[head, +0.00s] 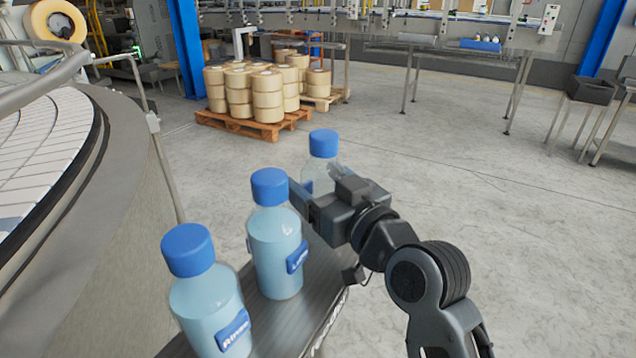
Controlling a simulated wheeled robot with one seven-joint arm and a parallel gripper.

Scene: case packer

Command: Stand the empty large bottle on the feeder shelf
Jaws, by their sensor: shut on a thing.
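My gripper (316,184) is shut on a clear bottle with a blue cap (323,144), the farthest of the three bottles here. This bottle is upright and looks paler than the others, with part of a blue label showing. My gripper hides its lower part, so I cannot tell whether its base touches the shelf. Two blue-tinted bottles with blue caps, a middle one (273,240) and a nearer one (205,298), stand upright on the dark narrow shelf (316,312).
A round machine (130,200) with a pale slatted top stands close on the left. A metal post (165,165) stands beside it. A pallet (245,122) with stacked rolls lies on the floor behind. Conveyors run along the back.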

